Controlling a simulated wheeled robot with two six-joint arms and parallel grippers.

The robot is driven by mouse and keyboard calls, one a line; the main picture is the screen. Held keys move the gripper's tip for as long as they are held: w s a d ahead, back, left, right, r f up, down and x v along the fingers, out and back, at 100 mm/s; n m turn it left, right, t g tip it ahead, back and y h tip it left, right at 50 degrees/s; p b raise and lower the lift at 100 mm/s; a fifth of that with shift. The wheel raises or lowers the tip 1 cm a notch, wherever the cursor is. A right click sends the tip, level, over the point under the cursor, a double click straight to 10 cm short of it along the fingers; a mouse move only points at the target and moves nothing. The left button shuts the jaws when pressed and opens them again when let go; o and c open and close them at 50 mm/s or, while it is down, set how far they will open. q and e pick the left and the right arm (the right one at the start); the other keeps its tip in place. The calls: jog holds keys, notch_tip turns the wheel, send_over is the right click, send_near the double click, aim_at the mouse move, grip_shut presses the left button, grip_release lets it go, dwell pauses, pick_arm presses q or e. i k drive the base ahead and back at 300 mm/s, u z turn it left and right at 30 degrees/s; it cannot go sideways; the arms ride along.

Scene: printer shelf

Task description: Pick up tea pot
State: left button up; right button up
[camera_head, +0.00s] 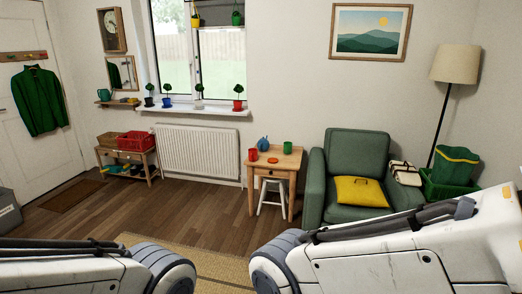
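A small blue tea pot (263,143) stands at the back of a little wooden side table (283,165), across the room by the wall. A red cup (253,154) stands to its left and a green cup (288,148) to its right. A flat orange-red round piece (272,160) lies in front of it. Only links of my two arms show at the bottom of the view, far from the table. Neither gripper is in view.
A green armchair (357,153) with a yellow cushion (361,191) stands right of the table. A white stool (270,196) is tucked under it. A radiator (198,152) is to the left. Open wooden floor (170,205) and a beige rug (220,265) lie in front.

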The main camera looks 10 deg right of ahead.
aim_at(263, 145)
jog(key=u, duration=0.55)
jog(key=i, duration=2.55)
jog(key=u, duration=0.2)
jog(key=i, duration=2.4)
jog(key=z, duration=1.3)
jog(key=i, duration=1.3)
jog(key=z, duration=1.25)
jog(key=i, duration=0.4)
jog(key=z, duration=0.1)
